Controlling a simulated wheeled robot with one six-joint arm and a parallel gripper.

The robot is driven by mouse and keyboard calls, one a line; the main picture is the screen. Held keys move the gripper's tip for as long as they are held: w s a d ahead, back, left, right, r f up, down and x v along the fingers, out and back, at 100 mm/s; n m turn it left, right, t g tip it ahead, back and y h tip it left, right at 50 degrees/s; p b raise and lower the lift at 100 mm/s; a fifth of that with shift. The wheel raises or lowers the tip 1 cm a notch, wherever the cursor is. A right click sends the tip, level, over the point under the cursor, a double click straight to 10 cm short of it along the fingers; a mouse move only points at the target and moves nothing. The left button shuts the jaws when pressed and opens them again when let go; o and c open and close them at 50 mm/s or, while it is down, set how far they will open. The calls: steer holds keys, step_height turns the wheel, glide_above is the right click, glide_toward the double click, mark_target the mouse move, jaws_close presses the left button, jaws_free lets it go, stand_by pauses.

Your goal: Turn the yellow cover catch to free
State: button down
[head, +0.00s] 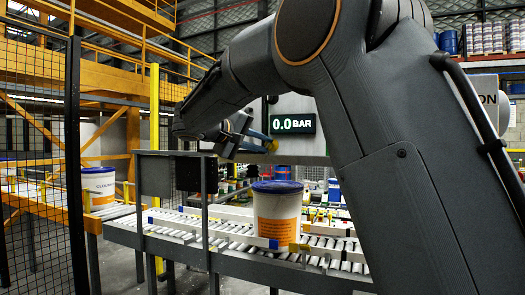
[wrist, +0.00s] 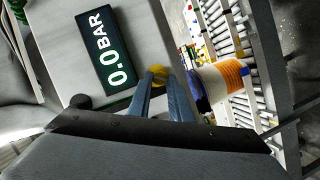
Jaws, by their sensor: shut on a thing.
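The yellow cover catch (wrist: 158,74) shows in the wrist view between the blue fingertips of my gripper (wrist: 160,84). The gripper is shut on it; the fingers hide part of it, and I cannot tell which way it is turned. In the head view the catch (head: 271,147) is a small yellow spot on the grey panel, at the tips of my gripper (head: 264,143). A dark display (head: 293,124) reading 0.0 BAR is beside the catch; the same display (wrist: 107,50) appears tilted in the wrist view.
A white pail (head: 277,215) with a blue lid and orange label stands on the roller conveyor (head: 185,224) below the panel. A grey rail frame (head: 205,200) stands in front of the conveyor.

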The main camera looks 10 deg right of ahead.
steer(key=n, duration=0.1)
steer(key=n+h+b, duration=0.1)
steer(key=n, duration=0.1)
steer(key=shift+a+f, duration=0.1)
steer(key=shift+f, duration=0.2)
steer(key=shift+f+n+t+h+b, duration=0.1)
steer(key=shift+n+t+h+b, duration=0.2)
steer(key=shift+n+h+b, duration=0.9)
steer(key=shift+n+y+p, duration=0.4)
steer(key=shift+n+p, duration=0.05)
steer(key=shift+n, duration=0.05)
steer(key=c, duration=1.6)
jaws_free()
steer(key=b+v, duration=0.2)
steer(key=v, duration=0.5)
steer(key=shift+s+a, duration=0.2)
steer(key=shift+a, duration=0.15)
